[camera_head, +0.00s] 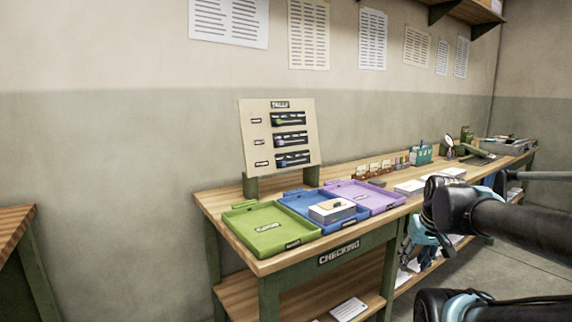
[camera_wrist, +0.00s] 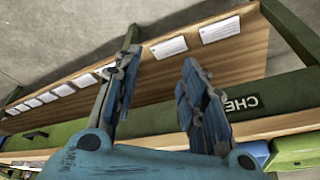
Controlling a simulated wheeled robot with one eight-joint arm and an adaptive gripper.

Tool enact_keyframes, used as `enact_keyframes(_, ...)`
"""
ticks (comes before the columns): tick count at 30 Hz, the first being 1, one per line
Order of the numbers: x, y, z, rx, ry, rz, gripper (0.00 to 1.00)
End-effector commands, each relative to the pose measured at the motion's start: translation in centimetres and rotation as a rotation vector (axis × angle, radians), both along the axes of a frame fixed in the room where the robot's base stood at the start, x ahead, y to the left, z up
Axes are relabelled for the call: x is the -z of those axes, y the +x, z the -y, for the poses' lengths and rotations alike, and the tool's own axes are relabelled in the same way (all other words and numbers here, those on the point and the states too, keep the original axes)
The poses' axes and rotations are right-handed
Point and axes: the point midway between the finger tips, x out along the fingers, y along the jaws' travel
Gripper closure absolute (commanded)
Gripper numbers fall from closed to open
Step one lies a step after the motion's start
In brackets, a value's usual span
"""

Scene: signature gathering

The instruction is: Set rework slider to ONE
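An upright tally board (camera_head: 257,112) stands on the checking bench. It carries three dark slider strips, one above another: a top slider (camera_head: 289,118), a middle slider (camera_head: 291,138) and a bottom slider (camera_head: 294,158). Each has a small knob towards its left part. The row labels are too small to read, so I cannot tell which is rework. My gripper (camera_head: 424,243) is right of the board and low, in front of the bench edge, well apart from the sliders. In the wrist view my gripper (camera_wrist: 161,60) is open and empty, with its fingers apart.
A green tray (camera_head: 262,228), a blue tray (camera_head: 295,201) and a purple tray (camera_head: 378,197) lie before the board. A white paper stack (camera_head: 332,210) sits on the blue tray. Small card holders and other items stand further right. A lower shelf (camera_head: 290,297) holds papers.

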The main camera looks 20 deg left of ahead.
Motion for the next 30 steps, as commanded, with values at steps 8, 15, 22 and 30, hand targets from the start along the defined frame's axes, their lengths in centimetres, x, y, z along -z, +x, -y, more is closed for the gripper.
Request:
enact_keyframes(8, -8.1, 10.5, -10.0, -0.270, 0.132, 0.243, 0.62)
enact_keyframes(15, -14.7, 17.9, -19.8, -0.446, 0.241, 0.454, 0.62)
enact_keyframes(22, -20.1, 23.0, -29.3, -0.556, 0.335, 0.637, 0.62)
enact_keyframes(30, -23.0, 25.5, -35.4, -0.601, 0.389, 0.750, 0.62)
